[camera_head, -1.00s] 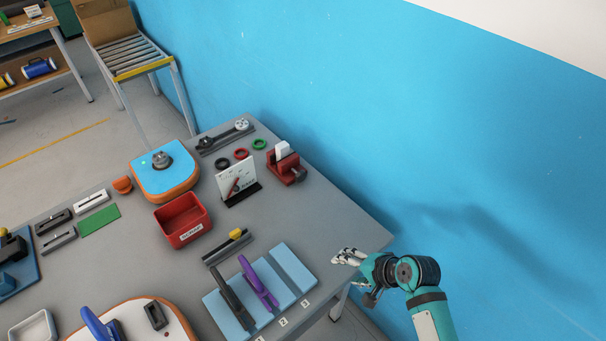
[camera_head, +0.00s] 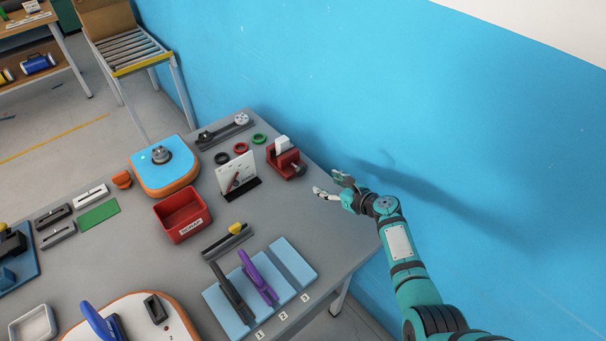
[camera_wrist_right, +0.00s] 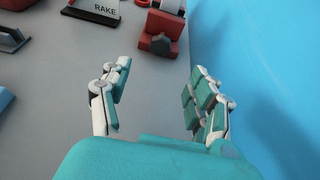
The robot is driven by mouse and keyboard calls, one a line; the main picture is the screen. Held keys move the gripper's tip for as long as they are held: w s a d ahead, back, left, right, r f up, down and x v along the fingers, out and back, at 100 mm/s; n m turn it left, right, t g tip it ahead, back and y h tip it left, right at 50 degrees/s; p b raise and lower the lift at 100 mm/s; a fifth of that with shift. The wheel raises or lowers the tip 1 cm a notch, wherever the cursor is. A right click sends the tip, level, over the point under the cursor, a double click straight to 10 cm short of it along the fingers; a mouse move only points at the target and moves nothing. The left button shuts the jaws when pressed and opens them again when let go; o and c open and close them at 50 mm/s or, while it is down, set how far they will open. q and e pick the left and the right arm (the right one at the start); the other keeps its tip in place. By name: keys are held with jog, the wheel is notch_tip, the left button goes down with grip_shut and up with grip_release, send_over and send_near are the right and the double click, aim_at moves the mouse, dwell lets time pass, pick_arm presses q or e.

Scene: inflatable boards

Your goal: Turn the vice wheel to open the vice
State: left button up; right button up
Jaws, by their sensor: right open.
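The red vice (camera_head: 284,160) stands near the table's edge by the blue wall, with a white piece (camera_head: 282,145) in its top. Its dark wheel (camera_head: 299,168) is on the side facing my right gripper. My right gripper (camera_head: 329,184) is open and empty, to the right of and nearer than the vice, apart from it. In the right wrist view the vice (camera_wrist_right: 162,25) and its grey wheel (camera_wrist_right: 160,44) lie ahead, between and beyond the open fingers (camera_wrist_right: 158,88). My left gripper is not in view.
A white card on a black stand (camera_head: 238,176) stands left of the vice. A red bin (camera_head: 182,214), blue pads with a purple tool (camera_head: 259,277) and coloured rings (camera_head: 241,148) are on the table. The blue wall (camera_head: 420,110) is close on the right.

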aim_at(302, 172)
jog(key=b+x, duration=0.2)
jog(key=x, duration=0.2)
jog(key=b+x, duration=0.3)
jog(key=x, duration=0.1)
jog(key=b+x, duration=0.3)
jog(key=x, duration=0.1)
jog(key=shift+f, duration=0.35)
jog(key=shift+w+a+b, duration=0.25)
jog(key=shift+w+b, duration=0.15)
jog(key=shift+b, duration=0.3)
jog(key=c, duration=1.1)
jog(key=shift+s+a+n+t+h, duration=0.1)
jog(key=shift+n+t+h, duration=0.25)
jog(key=shift+n, duration=0.25)
jog(key=shift+n+t+h, duration=0.25)
jog(key=shift+n+h, duration=0.3)
jog(key=shift+n, duration=0.25)
jog(key=o, duration=1.1)
